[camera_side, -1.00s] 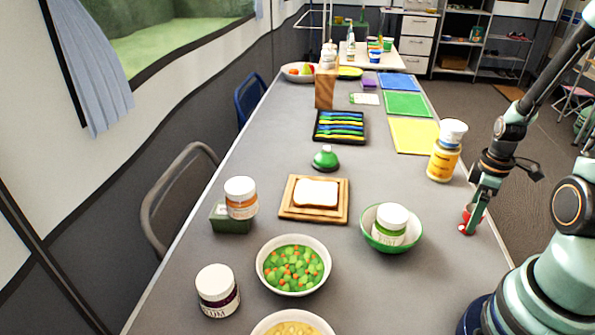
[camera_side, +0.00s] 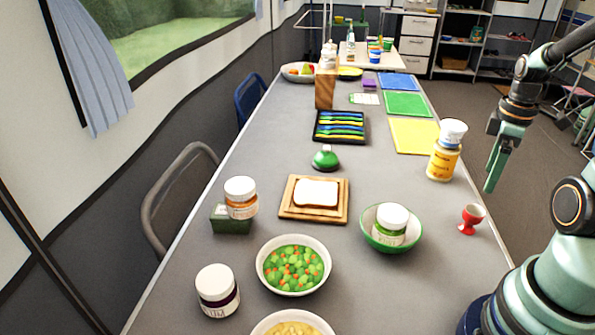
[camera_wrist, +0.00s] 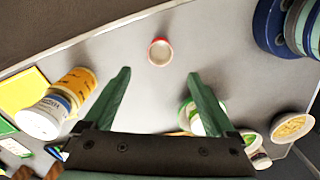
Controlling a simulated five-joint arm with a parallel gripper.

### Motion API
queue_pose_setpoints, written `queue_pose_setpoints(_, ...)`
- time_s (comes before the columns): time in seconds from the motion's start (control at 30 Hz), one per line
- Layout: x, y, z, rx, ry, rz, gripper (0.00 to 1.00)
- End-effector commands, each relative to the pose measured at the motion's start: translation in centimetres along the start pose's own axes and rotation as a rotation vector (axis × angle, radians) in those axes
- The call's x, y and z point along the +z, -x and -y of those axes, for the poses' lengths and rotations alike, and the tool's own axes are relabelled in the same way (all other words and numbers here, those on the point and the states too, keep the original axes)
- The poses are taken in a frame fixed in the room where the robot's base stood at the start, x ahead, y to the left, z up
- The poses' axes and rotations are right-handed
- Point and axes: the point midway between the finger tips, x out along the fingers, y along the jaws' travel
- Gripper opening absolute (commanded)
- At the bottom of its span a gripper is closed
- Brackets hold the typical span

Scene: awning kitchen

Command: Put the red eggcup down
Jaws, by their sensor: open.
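The red eggcup (camera_side: 471,218) stands upright on the grey table near its right edge, to the right of the green bowl. In the wrist view the eggcup (camera_wrist: 160,52) is seen from above, beyond the fingertips and apart from them. My gripper (camera_side: 491,186) is above the table's right edge, clear of the eggcup. In the wrist view my gripper (camera_wrist: 160,78) shows its two green fingers spread wide with nothing between them.
A green bowl (camera_side: 368,240) holding a white-lidded jar (camera_side: 391,221) stands left of the eggcup. A yellow-labelled bottle (camera_side: 443,160) stands behind it. A bread board (camera_side: 287,211) and a bowl of vegetables (camera_side: 262,262) are further left. The table around the eggcup is bare.

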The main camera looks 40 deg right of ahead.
Motion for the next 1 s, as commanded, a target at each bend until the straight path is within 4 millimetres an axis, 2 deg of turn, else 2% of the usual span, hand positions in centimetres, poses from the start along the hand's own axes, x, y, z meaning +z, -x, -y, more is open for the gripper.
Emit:
queue_pose_setpoints(0.13, -1.0, 1.1, 0.3, 0.020, -0.008, -0.008, 0.91)
queue_pose_setpoints(0.27, -4.5, 3.0, 2.0, 0.086, -0.057, -0.053, 0.91)
queue_pose_setpoints(0.4, -9.6, 5.8, 5.9, 0.158, -0.151, -0.169, 0.91)
queue_pose_setpoints(0.5, -12.5, 7.6, 9.4, 0.173, -0.224, -0.274, 0.91)
queue_pose_setpoints(0.6, -14.4, 9.0, 12.5, 0.157, -0.288, -0.369, 0.91)
queue_pose_setpoints(0.7, -15.4, 10.0, 14.9, 0.129, -0.337, -0.436, 0.91)
queue_pose_setpoints(0.8, -15.9, 10.5, 16.3, 0.106, -0.369, -0.473, 0.91)
queue_pose_setpoints(1.0, -16.0, 10.6, 16.8, 0.095, -0.388, -0.486, 0.91)
